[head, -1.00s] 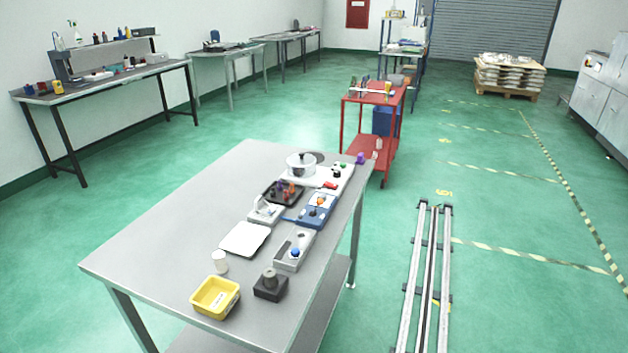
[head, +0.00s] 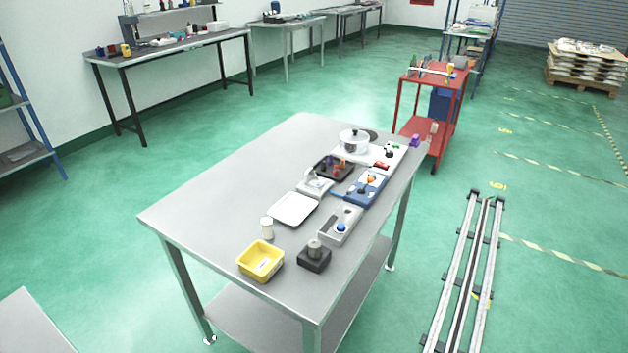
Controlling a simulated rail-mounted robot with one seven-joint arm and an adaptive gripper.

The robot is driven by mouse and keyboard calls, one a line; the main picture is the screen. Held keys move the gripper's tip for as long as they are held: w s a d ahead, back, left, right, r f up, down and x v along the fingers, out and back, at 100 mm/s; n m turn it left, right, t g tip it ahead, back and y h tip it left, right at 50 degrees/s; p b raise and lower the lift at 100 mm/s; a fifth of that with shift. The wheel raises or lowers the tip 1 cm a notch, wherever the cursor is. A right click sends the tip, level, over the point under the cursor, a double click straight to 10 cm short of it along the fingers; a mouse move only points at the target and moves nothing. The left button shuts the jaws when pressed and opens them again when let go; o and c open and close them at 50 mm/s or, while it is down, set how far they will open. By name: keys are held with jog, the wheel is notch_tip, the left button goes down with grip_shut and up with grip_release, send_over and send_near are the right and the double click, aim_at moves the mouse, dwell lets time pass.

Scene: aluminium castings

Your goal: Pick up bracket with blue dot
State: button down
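I cannot make out a bracket with a blue dot in the head view. On the grey steel table (head: 215,205) a grey box (head: 333,234) carries a round blue knob (head: 341,227), but it looks like a button unit rather than a bracket. A black tray (head: 322,169) farther back holds several small dark and orange items, too small to identify. My gripper is not in view.
The table also holds a yellow bin (head: 262,276), a dark block with a round post (head: 314,258), a white tray (head: 293,222), a white cup (head: 267,233), a blue unit (head: 366,198) and a pot (head: 354,148). A red cart (head: 420,126) stands behind; floor rails (head: 484,235) run right.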

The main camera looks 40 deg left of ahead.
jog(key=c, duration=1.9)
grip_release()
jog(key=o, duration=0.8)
